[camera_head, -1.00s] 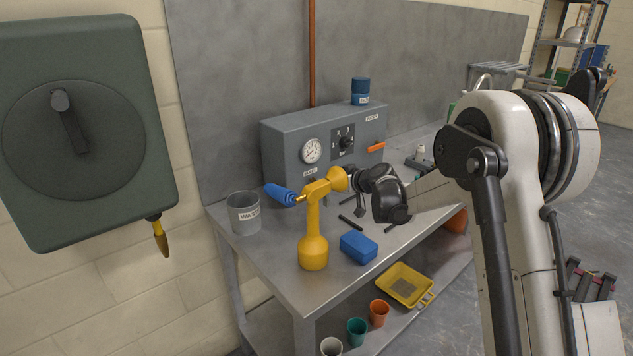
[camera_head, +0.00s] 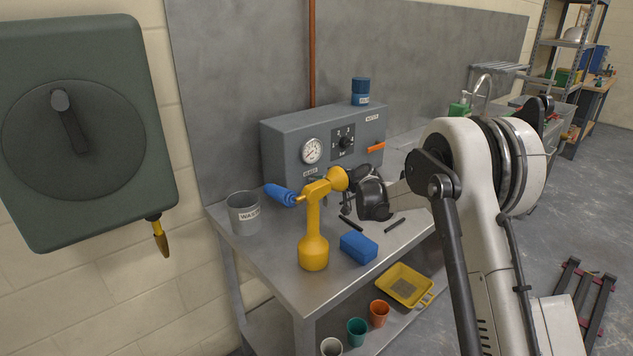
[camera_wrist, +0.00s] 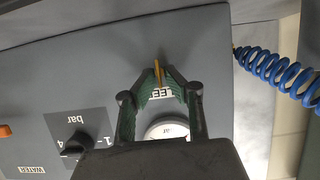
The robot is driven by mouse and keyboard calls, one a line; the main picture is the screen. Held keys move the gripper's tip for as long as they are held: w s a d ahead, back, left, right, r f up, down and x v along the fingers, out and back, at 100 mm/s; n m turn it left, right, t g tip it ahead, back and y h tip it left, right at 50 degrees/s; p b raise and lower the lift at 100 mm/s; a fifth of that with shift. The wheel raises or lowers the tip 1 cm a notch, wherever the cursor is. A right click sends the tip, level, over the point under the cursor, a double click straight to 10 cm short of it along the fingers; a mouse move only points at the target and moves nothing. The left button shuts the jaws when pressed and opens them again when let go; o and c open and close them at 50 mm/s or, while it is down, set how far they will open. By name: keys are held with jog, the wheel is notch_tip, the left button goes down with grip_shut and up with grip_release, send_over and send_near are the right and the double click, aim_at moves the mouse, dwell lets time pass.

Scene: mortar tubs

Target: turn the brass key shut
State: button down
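The brass key (camera_wrist: 157,70) shows edge-on as a thin upright strip in the wrist view, in front of a partly covered label on the grey panel (camera_wrist: 75,65). My gripper (camera_wrist: 160,78) has its green-padded fingers on either side of the key, with a narrow gap between the tips. I see no clear contact, and cannot tell how deep the key sits between them. The white gauge (camera_wrist: 168,130) is partly hidden by my gripper. In the head view the grey box (camera_head: 285,140) stands on the bench, and the key is not clearly visible there.
A blue block (camera_head: 358,247), dark rods (camera_head: 394,225) and a grey waste tub (camera_head: 243,213) are on the bench. An orange lever (camera_head: 376,147) sticks out of the box.

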dwell(0.4)
jog(key=m+y+b, duration=0.1)
jog(key=m+g+y+b, duration=0.1)
jog(key=m, duration=0.1)
jog(key=shift+w+d+f+b, duration=0.2)
jog(key=shift+b, duration=0.2)
jog(key=m+y+b, duration=0.1)
jog(key=m, duration=0.1)
jog(key=m+g+y+b, duration=0.1)
jog(key=m+b, duration=0.1)
jog(key=shift+w+d+f+m+g, duration=0.2)
jog(key=shift+m+g, duration=0.1)
jog(key=shift+m, duration=0.1)
jog(key=m+y+b, duration=0.2)
jog(key=shift+f+m, duration=0.15)
jog(key=shift+m, duration=0.15)
jog(key=shift+f+m+y+b, duration=0.1)
jog(key=shift+m+y+b, duration=0.6)
jog(key=shift+m, duration=0.8)
jog(key=c, duration=1.8)
grip_release()
jog(key=shift+c, duration=0.2)
